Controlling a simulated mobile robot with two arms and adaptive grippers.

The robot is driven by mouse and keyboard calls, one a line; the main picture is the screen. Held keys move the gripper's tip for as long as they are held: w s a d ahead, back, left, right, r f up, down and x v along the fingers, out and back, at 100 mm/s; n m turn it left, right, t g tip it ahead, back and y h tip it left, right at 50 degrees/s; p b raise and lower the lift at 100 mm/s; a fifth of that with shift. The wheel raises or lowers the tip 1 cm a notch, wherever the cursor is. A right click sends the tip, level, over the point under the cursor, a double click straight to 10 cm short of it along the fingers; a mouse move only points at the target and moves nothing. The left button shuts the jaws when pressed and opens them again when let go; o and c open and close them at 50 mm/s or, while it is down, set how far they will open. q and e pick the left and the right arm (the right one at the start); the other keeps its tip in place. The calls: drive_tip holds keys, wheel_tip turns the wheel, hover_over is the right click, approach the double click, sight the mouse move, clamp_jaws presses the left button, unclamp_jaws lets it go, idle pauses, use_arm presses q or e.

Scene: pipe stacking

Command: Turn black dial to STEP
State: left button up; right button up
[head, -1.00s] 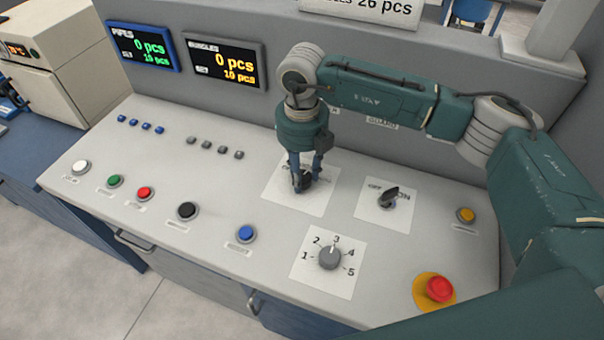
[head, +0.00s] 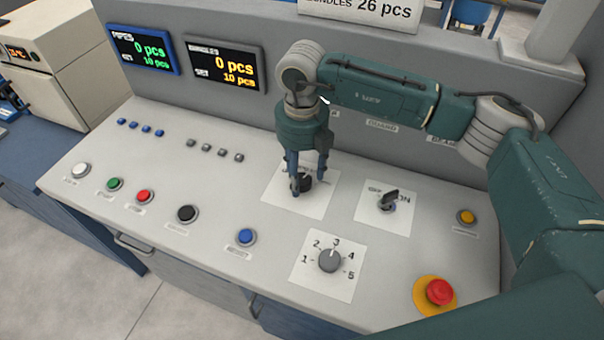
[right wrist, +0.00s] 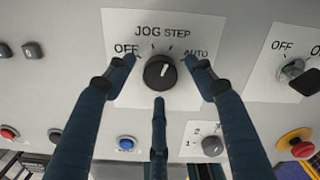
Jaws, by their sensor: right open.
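The black dial (right wrist: 160,71) sits on a white plate (right wrist: 134,92) with OFF, JOG, STEP and AUTO printed around it. Its white mark points up and slightly right, on the STEP side; I cannot tell whether it lines up exactly. In the head view the dial (head: 306,182) is partly hidden by my fingers. My right gripper (head: 307,190) is over the dial, pointing down at it. Its fingers are open around the dial, with gaps visible in the right wrist view (right wrist: 161,82). My left gripper is not in view.
A grey numbered knob (head: 330,259) stands in front, and an OFF/ON switch (head: 389,200) to the right. A red emergency button (head: 439,291) is at the front right. Several coloured buttons and two displays, BUNDLES (head: 226,64) among them, are to the left.

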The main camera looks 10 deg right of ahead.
sight(302, 179)
wheel_tip(302, 179, up, 11)
idle(0.3)
idle(0.5)
